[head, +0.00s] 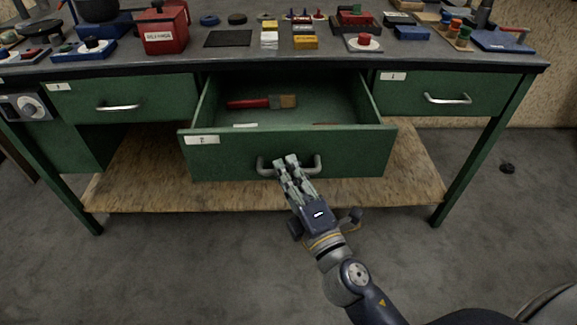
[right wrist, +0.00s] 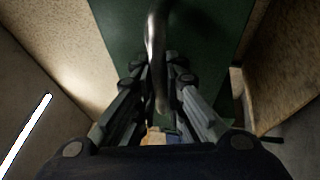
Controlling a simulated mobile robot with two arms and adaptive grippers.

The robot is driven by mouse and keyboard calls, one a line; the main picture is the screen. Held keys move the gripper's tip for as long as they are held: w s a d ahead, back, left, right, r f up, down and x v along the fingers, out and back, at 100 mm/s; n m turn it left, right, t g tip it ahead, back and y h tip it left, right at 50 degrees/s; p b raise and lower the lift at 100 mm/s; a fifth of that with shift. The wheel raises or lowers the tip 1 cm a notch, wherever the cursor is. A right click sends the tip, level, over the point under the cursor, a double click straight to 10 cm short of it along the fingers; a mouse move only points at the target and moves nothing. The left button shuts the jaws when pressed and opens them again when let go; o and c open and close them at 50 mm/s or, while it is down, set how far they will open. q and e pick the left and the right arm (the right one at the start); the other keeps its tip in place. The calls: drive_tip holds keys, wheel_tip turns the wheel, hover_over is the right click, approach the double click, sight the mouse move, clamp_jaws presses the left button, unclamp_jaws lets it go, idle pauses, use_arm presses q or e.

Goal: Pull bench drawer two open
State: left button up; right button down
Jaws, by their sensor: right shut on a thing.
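The green drawer (head: 345,150) labelled 2 stands pulled out from the middle of the bench in the head view. A red-handled brush (head: 265,102) lies inside it. In the right wrist view, the handle (right wrist: 155,40) runs between the fingers of my right gripper (right wrist: 160,75), in front of the green drawer face (right wrist: 205,35). My left gripper is not in view.
The bench top (head: 210,60) holds several items, including a red box (head: 163,33) and a red button (head: 363,42). Closed drawers flank the open one on the left (head: 150,90) and right (head: 400,90). A wooden lower shelf (head: 150,180) lies beneath. The grey floor in front is clear.

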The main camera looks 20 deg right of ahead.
drive_tip(key=shift+s+a, duration=0.1)
drive_tip(key=shift+s, duration=0.2)
drive_tip(key=c, duration=1.9)
unclamp_jaws()
